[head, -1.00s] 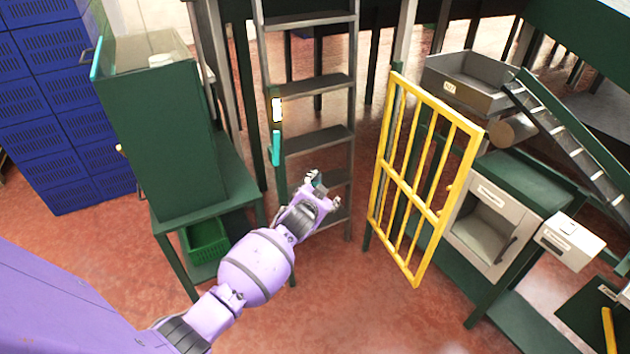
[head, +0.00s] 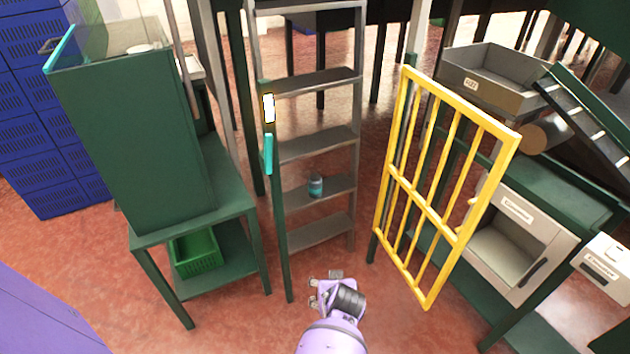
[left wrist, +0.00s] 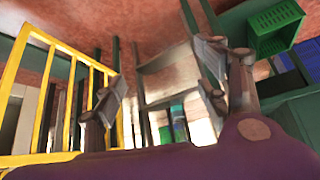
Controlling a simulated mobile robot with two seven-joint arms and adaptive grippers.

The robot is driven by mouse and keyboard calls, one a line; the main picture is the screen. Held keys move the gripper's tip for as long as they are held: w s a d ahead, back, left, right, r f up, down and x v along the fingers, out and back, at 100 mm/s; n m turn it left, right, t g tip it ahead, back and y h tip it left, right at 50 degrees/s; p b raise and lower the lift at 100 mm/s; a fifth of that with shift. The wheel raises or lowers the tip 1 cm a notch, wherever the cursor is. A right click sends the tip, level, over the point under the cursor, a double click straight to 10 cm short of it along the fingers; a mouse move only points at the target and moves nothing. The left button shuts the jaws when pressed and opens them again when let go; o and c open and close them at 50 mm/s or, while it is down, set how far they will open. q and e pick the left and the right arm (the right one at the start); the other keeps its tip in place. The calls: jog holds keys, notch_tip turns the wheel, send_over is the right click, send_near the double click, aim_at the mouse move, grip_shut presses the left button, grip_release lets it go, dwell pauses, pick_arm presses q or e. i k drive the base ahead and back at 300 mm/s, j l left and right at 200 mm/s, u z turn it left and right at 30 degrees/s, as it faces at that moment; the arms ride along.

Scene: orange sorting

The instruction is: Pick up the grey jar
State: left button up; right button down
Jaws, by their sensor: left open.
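A small jar (head: 315,185), grey to teal in colour, stands upright on a lower shelf of the grey ladder-like rack (head: 317,145) in the head view. My left gripper (head: 322,285) is below and in front of the rack, lower in the picture than the jar and apart from it. In the left wrist view its two fingers (left wrist: 160,88) are spread wide with nothing between them. I cannot make out the jar in that view. My right gripper is not in view.
A yellow barred gate (head: 440,200) stands just right of the rack. A green cabinet on a table (head: 235,195) stands to the left, with a green crate (head: 195,255) on its lower shelf. Red floor in front of the rack is clear.

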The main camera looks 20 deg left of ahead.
aim_at(314, 181)
jog(key=i+j, duration=1.25)
jog(key=i, duration=0.25)
